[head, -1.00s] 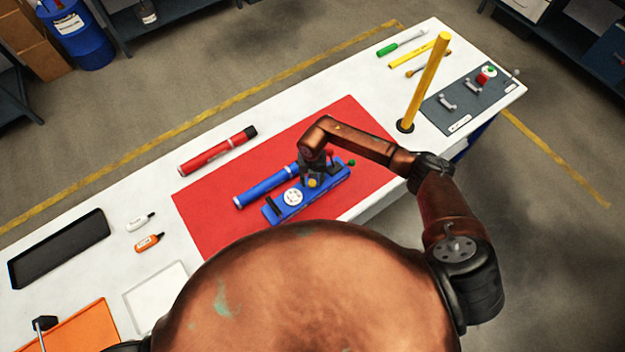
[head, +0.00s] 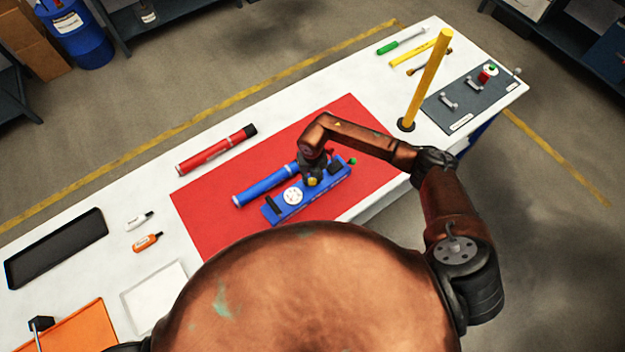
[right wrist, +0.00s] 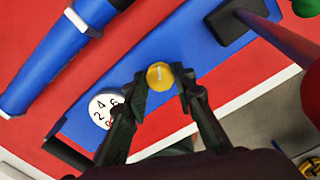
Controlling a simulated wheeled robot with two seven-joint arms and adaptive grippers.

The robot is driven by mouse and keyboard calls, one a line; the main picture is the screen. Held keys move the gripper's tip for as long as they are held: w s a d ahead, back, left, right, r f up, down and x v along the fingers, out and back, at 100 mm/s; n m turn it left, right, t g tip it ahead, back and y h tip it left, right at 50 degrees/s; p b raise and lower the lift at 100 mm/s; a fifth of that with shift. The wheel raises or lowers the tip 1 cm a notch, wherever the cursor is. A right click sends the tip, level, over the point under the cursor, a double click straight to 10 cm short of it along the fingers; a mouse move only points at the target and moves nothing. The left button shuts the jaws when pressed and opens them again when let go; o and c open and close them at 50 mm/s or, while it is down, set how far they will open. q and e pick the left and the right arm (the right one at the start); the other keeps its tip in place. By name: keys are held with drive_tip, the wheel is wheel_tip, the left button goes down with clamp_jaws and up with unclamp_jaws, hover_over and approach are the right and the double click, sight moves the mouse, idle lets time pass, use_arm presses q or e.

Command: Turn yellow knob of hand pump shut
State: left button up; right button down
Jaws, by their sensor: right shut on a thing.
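The blue hand pump (head: 290,208) lies on the red mat (head: 215,215), with a white numbered dial (head: 293,196) on its body. It also shows in the right wrist view (right wrist: 205,50). The yellow knob (right wrist: 159,76) has a pale mark on its face; in the head view it shows small (head: 313,182) under my right gripper (head: 313,172). In the right wrist view my right gripper (right wrist: 160,80) has a fingertip on each side of the knob and is shut on it. My left gripper is not in view.
A red tube (head: 215,152), a dark tray (head: 55,250) and two small bottles lie on the white table. A yellow post (head: 428,80) stands upright right of the mat. A grey board (head: 470,100) with fittings lies at the far right end.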

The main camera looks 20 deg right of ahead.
sight(312, 180)
drive_tip(key=n+b, duration=1)
drive_tip(key=shift+f+n, duration=0.2)
drive_tip(key=shift+n, duration=0.2)
drive_tip(key=n+b, duration=0.2)
drive_tip(key=n, duration=0.1)
drive_tip(key=shift+r+b, duration=0.1)
drive_tip(key=shift+b, duration=0.3)
drive_tip(key=shift+r+n+b, duration=0.1)
drive_tip(key=shift+n+b, duration=0.7)
drive_tip(key=shift+n, duration=0.3)
drive_tip(key=c, duration=1.6)
unclamp_jaws()
wheel_tip(312, 180, up, 12)
